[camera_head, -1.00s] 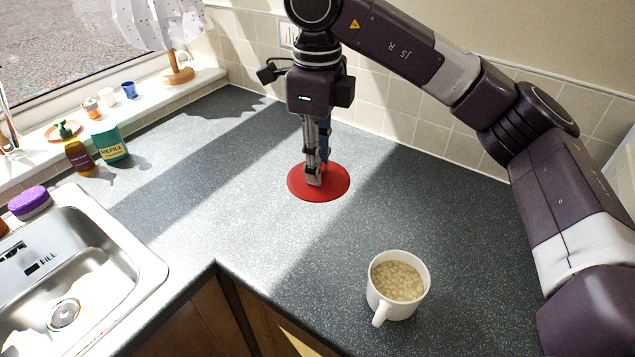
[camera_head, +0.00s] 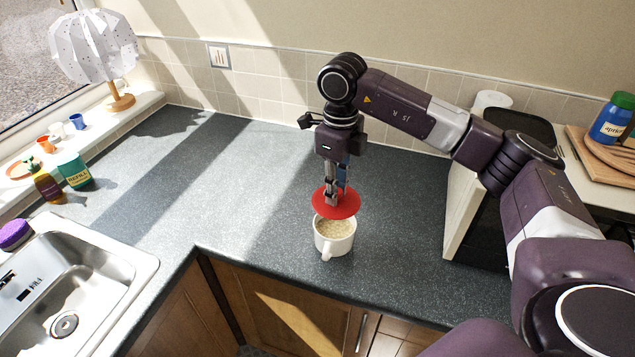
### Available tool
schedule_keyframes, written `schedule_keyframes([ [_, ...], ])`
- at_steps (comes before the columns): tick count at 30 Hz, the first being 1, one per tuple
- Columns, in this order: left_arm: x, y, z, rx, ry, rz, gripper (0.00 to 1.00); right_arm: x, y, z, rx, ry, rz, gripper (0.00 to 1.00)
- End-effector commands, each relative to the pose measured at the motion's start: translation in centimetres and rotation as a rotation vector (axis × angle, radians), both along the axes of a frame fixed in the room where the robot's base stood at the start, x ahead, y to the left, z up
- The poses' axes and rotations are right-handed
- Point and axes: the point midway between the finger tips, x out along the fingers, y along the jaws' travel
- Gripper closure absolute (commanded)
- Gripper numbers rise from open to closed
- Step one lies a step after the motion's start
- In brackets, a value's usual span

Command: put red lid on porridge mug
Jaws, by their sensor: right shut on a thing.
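The red lid (camera_head: 346,208) is a flat round disc. My right gripper (camera_head: 331,199) points down and is shut on the lid at its middle. The white porridge mug (camera_head: 337,244) stands upright on the counter, its handle toward the front edge, with pale porridge (camera_head: 332,229) showing inside. The lid overlaps the far part of the mug's mouth in the picture. It looks slightly above and behind the mug, and I cannot tell whether they touch. My left gripper is not in view.
The dark counter (camera_head: 240,180) is clear around the mug, with its front edge close by. A steel sink (camera_head: 110,270) is at left. Bottles, small cups and a lamp (camera_head: 95,50) stand by the window. A dark-fronted appliance (camera_head: 485,230) stands to the right.

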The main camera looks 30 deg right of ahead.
Motion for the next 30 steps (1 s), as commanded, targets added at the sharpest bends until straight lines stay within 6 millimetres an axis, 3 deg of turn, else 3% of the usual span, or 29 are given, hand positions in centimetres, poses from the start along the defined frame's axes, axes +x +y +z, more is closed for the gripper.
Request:
schedule_keyframes([
  [3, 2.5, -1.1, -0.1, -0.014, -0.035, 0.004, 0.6, 0.0, -0.1, -0.4, 0.0, 0.0, -0.002, 1.0],
  [8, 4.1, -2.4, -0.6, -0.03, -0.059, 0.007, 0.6, 0.0, -0.1, -1.4, 0.0, 0.001, -0.002, 1.0],
  [21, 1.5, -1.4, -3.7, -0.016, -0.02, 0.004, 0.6, 0.0, -0.1, -5.6, -0.001, 0.0, -0.002, 1.0],
  [30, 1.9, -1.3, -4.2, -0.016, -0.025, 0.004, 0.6, 0.0, -0.1, -6.5, 0.0, 0.0, -0.001, 1.0],
])
